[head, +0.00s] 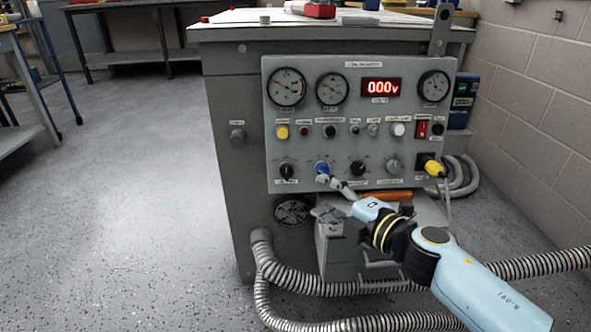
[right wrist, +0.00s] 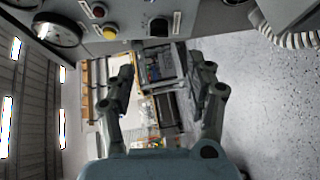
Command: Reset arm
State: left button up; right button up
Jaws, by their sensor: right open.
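My right gripper (head: 322,197) is in front of the lower part of the grey control panel (head: 300,150), near the blue knob (head: 322,168). Its upper finger overlaps the area just below that knob; I cannot tell whether it touches. In the right wrist view the gripper (right wrist: 160,90) has its two fingers spread, with nothing between them. The panel (right wrist: 205,18) runs along the top of that view, with a yellow button (right wrist: 110,33) and a black knob (right wrist: 159,27). My left gripper is not in view.
The panel has gauges, a red display (head: 381,87) reading 000V, a red switch (head: 422,130) and a yellow plug (head: 434,168). A grey drawer box (head: 345,250) and ribbed hoses (head: 330,287) lie below. A block wall (head: 540,130) stands right; open floor (head: 150,200) lies left.

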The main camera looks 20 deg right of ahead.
jog(key=s+d+f+m+g+h, duration=0.2)
jog(key=s+d+f+m+g, duration=0.3)
jog(key=s+f, duration=0.55)
jog(key=s+d+f+m+g+h, duration=0.1)
jog(key=s+f+m+g+h, duration=0.2)
jog(key=s+f+m, duration=0.7)
jog(key=s+d+f+m+g+h, duration=0.2)
jog(key=s+d+f+m+g, duration=0.3)
jog(key=s, duration=1)
pick_arm(q)
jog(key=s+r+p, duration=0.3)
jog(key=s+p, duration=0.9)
jog(key=p, duration=0.2)
pick_arm(e)
jog(key=s+a+g, duration=0.1)
jog(key=s, duration=0.8)
jog(key=s+a+g+y, duration=0.1)
jog(key=s+a, duration=0.1)
jog(key=s, duration=0.7)
jog(key=shift+a, duration=0.25)
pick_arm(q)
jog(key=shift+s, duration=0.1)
